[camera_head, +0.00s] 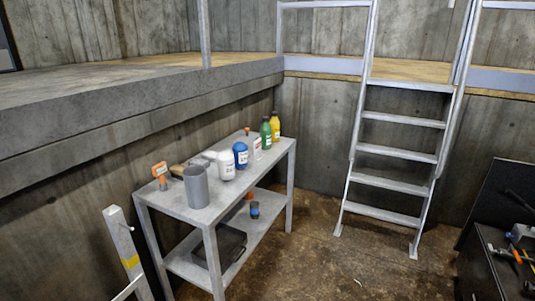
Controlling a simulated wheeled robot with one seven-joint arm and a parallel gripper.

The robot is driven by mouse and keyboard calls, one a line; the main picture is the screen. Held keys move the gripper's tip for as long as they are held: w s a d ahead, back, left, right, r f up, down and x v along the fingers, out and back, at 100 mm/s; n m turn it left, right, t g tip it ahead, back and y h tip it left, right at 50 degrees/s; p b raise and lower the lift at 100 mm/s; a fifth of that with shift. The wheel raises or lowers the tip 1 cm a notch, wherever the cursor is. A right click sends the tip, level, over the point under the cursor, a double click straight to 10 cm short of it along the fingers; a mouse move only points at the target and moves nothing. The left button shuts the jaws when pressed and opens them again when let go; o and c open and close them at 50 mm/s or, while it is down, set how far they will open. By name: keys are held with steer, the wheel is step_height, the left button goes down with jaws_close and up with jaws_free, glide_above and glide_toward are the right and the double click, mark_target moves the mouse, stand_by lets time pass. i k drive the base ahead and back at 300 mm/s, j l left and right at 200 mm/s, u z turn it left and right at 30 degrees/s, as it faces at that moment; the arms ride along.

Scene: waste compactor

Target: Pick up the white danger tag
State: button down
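I cannot make out a white danger tag for certain. A small orange item with a whitish patch (160,172) stands at the near left corner of the grey metal table (228,191). It is too small to tell whether it is a tag. A small pale mark (357,282) lies on the floor right of the table, and I cannot tell what it is. My gripper is not in view.
On the table stand a grey cylinder (196,188), a white bottle (226,166), a blue bottle (240,156), a green bottle (266,134) and a yellow bottle (275,127). A ladder (398,153) leans at the back. A tool bench (484,262) is at right. Floor between is mostly clear.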

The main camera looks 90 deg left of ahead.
mark_target(257, 155)
steer(key=u, duration=3.25)
steer(key=i+l, duration=0.2)
steer(key=i, duration=0.2)
steer(key=i+l, duration=0.15)
steer(key=i, duration=0.25)
steer(key=i+l, duration=0.2)
steer(key=i, duration=0.2)
steer(key=i+l, duration=0.15)
steer(key=i, duration=0.25)
steer(key=i+l+u, duration=0.35)
steer(key=i, duration=0.25)
steer(key=i+l+u, duration=0.35)
steer(key=i+l, duration=0.15)
steer(key=l, duration=0.15)
steer(key=u, duration=0.55)
